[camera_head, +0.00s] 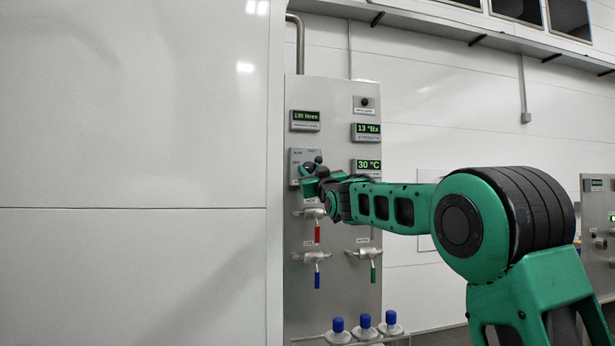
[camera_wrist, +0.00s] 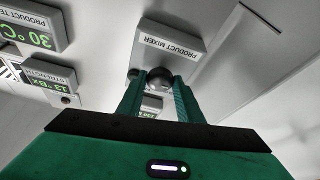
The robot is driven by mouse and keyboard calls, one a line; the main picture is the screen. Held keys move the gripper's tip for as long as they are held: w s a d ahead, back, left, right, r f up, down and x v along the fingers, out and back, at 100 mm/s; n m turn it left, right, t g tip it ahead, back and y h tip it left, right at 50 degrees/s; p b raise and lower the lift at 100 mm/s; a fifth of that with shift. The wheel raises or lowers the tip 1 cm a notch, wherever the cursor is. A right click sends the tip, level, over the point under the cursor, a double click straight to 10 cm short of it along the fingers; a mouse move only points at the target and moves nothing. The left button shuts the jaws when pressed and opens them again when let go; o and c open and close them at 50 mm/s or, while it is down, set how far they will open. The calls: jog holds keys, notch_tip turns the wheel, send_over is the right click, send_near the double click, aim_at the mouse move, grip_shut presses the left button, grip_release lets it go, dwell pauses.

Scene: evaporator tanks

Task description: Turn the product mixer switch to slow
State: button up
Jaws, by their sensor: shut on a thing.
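The product mixer switch box (camera_head: 298,156) is a small grey box on the steel panel, with small position labels on its face. My gripper (camera_head: 315,170) is in front of it and hides part of the face. In the wrist view, the box (camera_wrist: 172,42) appears upside down with its PRODUCT MIXER label. A dark round knob (camera_wrist: 160,77) sits between the fingers of my gripper (camera_wrist: 158,86), which are shut on it. Which label the knob points to cannot be told.
Displays for litres (camera_head: 305,120), 13 °Bx (camera_head: 367,131) and 30 °C (camera_head: 367,165) surround the switch. Below are valves with a red handle (camera_head: 317,235), a blue handle (camera_head: 317,279) and a green handle (camera_head: 373,273). Blue-capped bottles (camera_head: 365,322) stand at the bottom.

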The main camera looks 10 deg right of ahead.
jog(key=shift+a+m, duration=0.15)
jog(key=shift+m, duration=0.25)
jog(key=m+h, duration=0.2)
jog(key=m, duration=0.1)
jog(key=m+h, duration=0.2)
jog(key=m, duration=0.1)
jog(key=shift+a+m, duration=0.15)
jog(key=shift+m, duration=0.15)
jog(key=shift+m+g+h, duration=0.25)
jog(key=shift+m+h, duration=0.3)
jog(key=shift+m, duration=0.75)
jog(key=shift+m+g+h, duration=0.25)
jog(key=shift+m+h, duration=0.3)
jog(key=shift+m, duration=0.75)
jog(key=o, duration=1)
jog(key=shift+o, duration=0.2)
